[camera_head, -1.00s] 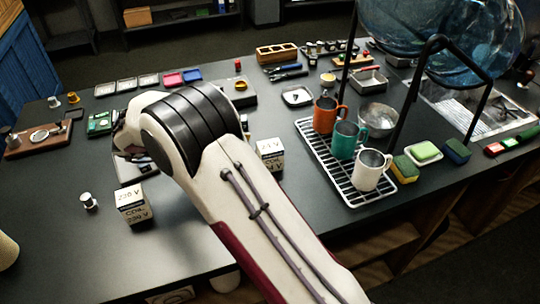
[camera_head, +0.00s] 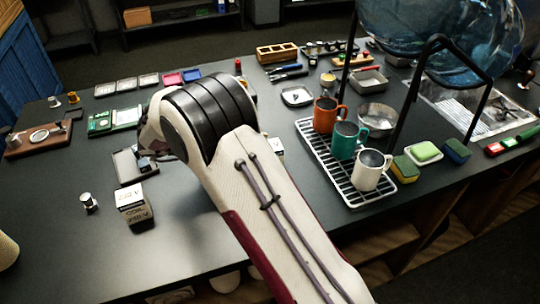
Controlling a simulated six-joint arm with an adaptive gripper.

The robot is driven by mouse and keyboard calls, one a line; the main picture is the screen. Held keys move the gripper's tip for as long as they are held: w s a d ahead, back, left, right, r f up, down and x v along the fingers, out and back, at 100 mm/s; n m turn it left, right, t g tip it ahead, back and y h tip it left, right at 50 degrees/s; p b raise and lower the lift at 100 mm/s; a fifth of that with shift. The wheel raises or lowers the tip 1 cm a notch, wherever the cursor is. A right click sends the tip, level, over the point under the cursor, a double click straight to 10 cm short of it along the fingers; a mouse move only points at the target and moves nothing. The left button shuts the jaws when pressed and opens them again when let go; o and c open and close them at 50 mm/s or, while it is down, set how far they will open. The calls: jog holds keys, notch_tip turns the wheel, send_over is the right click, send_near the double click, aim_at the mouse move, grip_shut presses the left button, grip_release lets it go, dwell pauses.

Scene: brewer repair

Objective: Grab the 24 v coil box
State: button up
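The 24 V coil box (camera_head: 278,147) is a small white box near the middle of the table. My arm now covers nearly all of it; only a thin sliver shows at the arm's right edge. Its 24 V label shows in the earlier picture. Another white coil box (camera_head: 132,203), marked 230 V, stands in the open at the left front. My arm reaches from the bottom right up to a bend above the table.
A drying rack (camera_head: 338,172) with orange, green and white mugs stands right of my arm. A black-framed stand carries a large blue water bottle (camera_head: 440,35). A small metal cylinder (camera_head: 88,203) is left of the 230 V box. The left front of the table is mostly clear.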

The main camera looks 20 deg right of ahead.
dwell(0.3)
jog(key=c, duration=1.4)
jog(key=shift+o, duration=0.4)
notch_tip(320, 180, up, 10)
